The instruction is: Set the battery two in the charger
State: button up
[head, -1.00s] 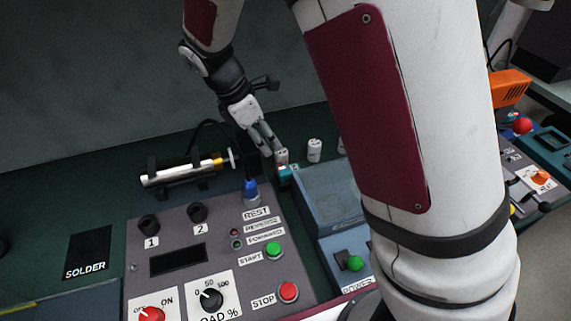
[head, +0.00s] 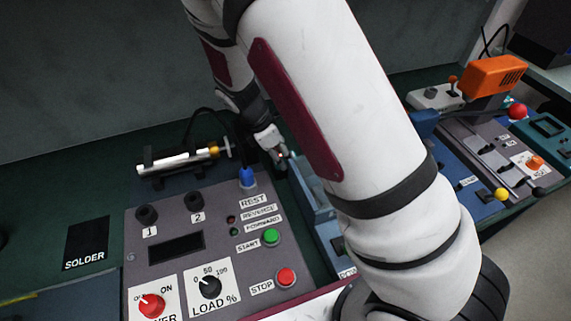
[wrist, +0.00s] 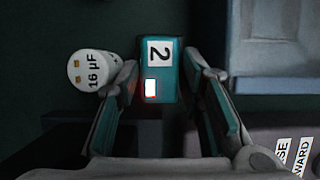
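Battery two is a teal block with a white "2" label (wrist: 158,52) and a small lit red-white patch, upright in the middle of the wrist view. My gripper (wrist: 162,72) is open, with one finger on each side of the battery and dark gaps between the fingers and its sides. In the head view my gripper (head: 281,157) is at the back, beyond the control panel, and the arm hides most of the battery there. No part is clearly marked as the charger; a blue-grey unit (head: 318,205) stands right of the panel, partly hidden by my arm.
A white "16 µF" capacitor (wrist: 90,70) stands close to my left finger. The blue-grey unit's edge (wrist: 234,45) is right of the battery. A grey control panel (head: 200,235) and a syringe-like tube (head: 183,160) lie to the left. Orange and blue equipment (head: 495,77) stands at right.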

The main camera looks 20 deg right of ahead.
jog(key=shift+d+f, duration=0.2)
jog(key=shift+f, duration=0.25)
grip_shut()
jog(key=shift+r, duration=0.1)
